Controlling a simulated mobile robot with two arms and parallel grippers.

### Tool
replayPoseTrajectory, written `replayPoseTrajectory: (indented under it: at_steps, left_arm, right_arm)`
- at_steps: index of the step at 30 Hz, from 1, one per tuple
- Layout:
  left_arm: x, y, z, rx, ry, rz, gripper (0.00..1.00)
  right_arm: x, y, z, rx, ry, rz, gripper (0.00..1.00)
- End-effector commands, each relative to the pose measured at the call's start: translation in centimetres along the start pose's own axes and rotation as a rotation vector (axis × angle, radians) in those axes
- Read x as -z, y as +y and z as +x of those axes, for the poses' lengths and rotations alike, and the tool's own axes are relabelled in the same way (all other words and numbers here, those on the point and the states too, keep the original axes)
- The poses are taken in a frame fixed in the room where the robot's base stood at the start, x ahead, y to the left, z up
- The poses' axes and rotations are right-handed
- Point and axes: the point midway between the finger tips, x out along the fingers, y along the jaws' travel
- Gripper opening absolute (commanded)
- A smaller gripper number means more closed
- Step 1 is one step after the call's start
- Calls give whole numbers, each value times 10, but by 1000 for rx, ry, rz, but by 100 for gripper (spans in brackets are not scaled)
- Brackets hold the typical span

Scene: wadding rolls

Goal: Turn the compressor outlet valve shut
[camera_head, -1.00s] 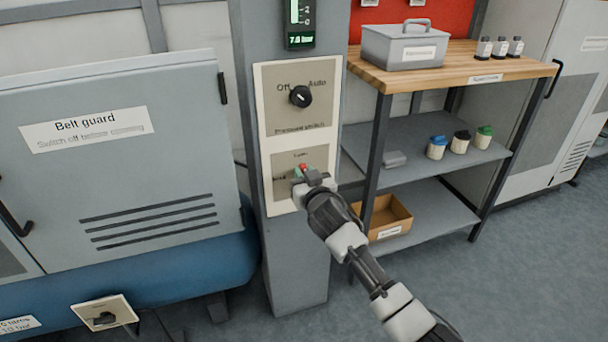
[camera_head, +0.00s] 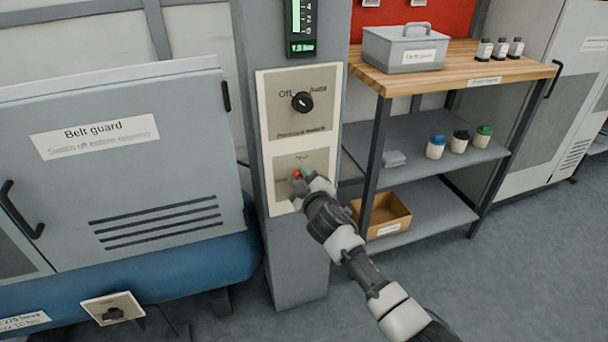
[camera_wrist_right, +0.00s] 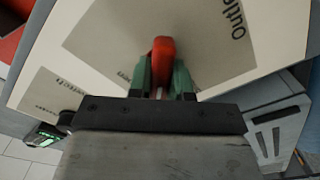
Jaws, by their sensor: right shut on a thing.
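The outlet valve's red handle (camera_head: 297,174) is on the lower pale panel (camera_head: 287,201) of the grey column (camera_head: 298,250). My right gripper (camera_head: 303,177) reaches it from the lower right and hides part of the handle and the panel lettering. In the right wrist view, the red handle (camera_wrist_right: 162,48) sits between the green fingertips of my right gripper (camera_wrist_right: 162,76), which is shut on it. Part of a word like "Outlet" shows beside it. My left gripper is in neither view.
Above the valve is a black Off/Auto knob (camera_head: 302,102). A display (camera_head: 301,47) tops the column. The belt guard (camera_head: 150,178) stands at left, and a low panel with a black knob (camera_head: 113,312) sits below it. A shelf unit (camera_head: 437,205) stands close at right.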

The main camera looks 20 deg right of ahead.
Motion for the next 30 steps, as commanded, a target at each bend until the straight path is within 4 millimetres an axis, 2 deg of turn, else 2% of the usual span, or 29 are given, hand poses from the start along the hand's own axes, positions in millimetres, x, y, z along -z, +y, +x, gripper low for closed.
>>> replayPoseTrajectory:
  at_steps: [18, 30]
  left_arm:
    - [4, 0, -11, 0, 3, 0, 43]
    - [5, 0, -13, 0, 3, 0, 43]
  right_arm:
    - [-1, -4, 0, 2, -1, -552, 0]
    - [-2, -6, 0, 2, 0, -739, 0]
